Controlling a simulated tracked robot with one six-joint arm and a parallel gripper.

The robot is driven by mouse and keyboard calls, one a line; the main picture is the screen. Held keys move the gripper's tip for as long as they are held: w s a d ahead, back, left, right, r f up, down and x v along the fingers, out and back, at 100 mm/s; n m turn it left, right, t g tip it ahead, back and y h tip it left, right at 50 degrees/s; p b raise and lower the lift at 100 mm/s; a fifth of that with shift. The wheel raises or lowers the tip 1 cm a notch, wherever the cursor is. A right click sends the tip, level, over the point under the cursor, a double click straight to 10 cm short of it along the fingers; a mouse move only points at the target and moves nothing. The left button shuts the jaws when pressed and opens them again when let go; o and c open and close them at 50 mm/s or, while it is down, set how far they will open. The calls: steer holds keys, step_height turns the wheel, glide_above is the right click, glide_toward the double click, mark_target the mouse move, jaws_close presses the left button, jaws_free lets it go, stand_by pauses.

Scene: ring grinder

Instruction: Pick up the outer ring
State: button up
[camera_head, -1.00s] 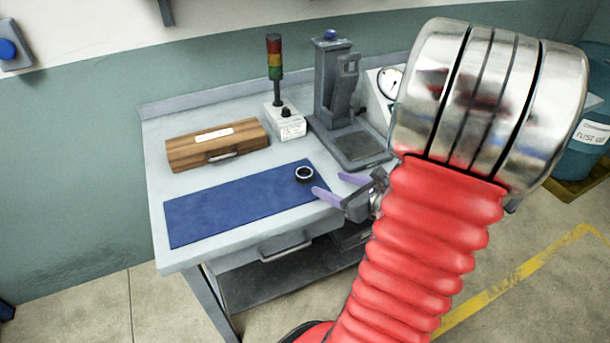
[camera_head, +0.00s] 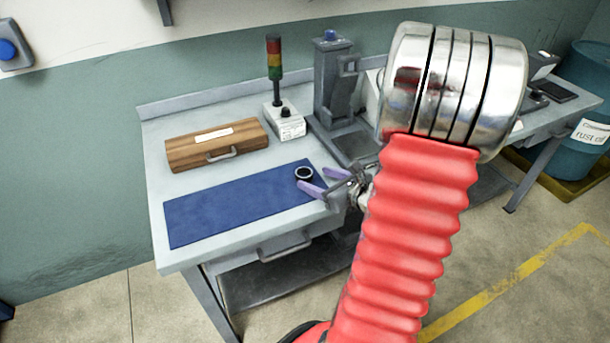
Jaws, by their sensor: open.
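The outer ring (camera_head: 304,173) is a small dark ring with a bright inside. It lies flat at the right end of the blue mat (camera_head: 235,205) on the workbench. My gripper (camera_head: 318,181) has two purple fingers pointing left and is open. Its near fingertip is right beside the ring's front right edge in the picture. Its far fingertip is to the right of the ring. I cannot tell whether a finger touches the ring. Nothing is held between the fingers.
A wooden case (camera_head: 217,144) lies behind the mat. A signal-light tower (camera_head: 274,75) on a white box and a grey press-like fixture (camera_head: 333,85) stand at the back. A blue drum (camera_head: 590,125) stands far right.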

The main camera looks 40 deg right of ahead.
mark_target(299, 172)
steer(key=shift+x, duration=2.55)
steer(key=shift+f, duration=0.1)
steer(key=shift+s, duration=0.1)
steer(key=shift+c, duration=0.2)
steer(key=c, duration=1.2)
steer(key=shift+o, duration=0.2)
step_height(299, 172, up, 10)
